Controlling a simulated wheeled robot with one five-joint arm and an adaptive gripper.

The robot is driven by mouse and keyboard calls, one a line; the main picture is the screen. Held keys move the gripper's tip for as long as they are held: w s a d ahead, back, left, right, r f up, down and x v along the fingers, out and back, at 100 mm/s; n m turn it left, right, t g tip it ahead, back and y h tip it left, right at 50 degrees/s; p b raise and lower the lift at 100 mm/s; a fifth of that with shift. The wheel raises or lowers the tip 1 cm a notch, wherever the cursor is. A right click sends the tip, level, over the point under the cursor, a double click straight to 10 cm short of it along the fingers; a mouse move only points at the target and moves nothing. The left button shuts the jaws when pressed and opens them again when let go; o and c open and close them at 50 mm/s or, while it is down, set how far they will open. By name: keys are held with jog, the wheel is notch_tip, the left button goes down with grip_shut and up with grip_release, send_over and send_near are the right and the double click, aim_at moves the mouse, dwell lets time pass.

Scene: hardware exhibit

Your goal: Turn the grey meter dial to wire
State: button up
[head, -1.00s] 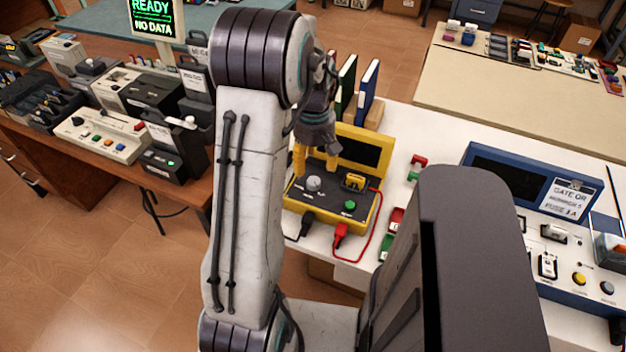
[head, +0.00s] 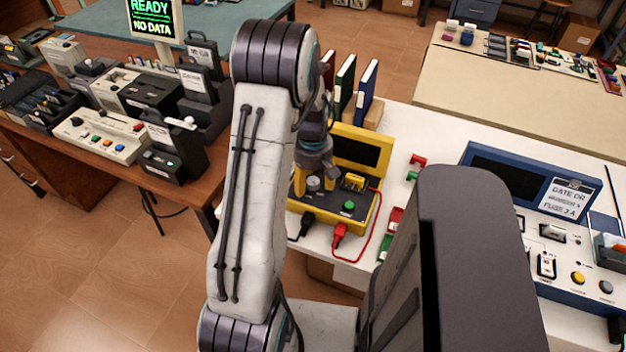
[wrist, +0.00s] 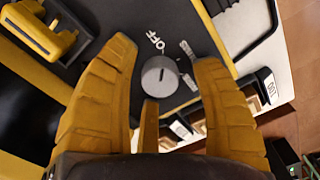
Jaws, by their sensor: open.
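The yellow meter (head: 357,228) stands on the white table, with a dark face and a dark screen in its raised back. The grey dial (head: 313,184) sits on the left of its face. In the wrist view the dial (wrist: 160,76) shows a pointer line, an "OFF" label above it and another label to its right that I cannot read. My gripper (head: 313,180) is over the dial.
A yellow switch or clip (head: 353,182) and a green button (head: 349,206) are on the meter's face. Black and red plugs (head: 339,235) are at its front edge. Books (head: 366,92) stand behind it. A blue console (head: 560,225) is at the right.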

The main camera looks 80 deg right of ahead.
jog(key=shift+o, duration=0.2)
grip_shut()
dwell(0.4)
jog(key=shift+m, duration=0.3)
jog(key=m+b, duration=0.1)
jog(key=m, duration=0.2)
jog(key=shift+f+m+b, duration=0.1)
jog(key=shift+m+b, duration=0.3)
jog(key=m+b, duration=0.1)
jog(key=m, duration=0.3)
jog(key=shift+m, duration=0.3)
jog(key=m+b, duration=0.1)
jog(key=m, duration=0.3)
jog(key=shift+a+m+b, duration=0.1)
jog(key=shift+m+b, duration=0.4)
jog(key=shift+m, duration=2)
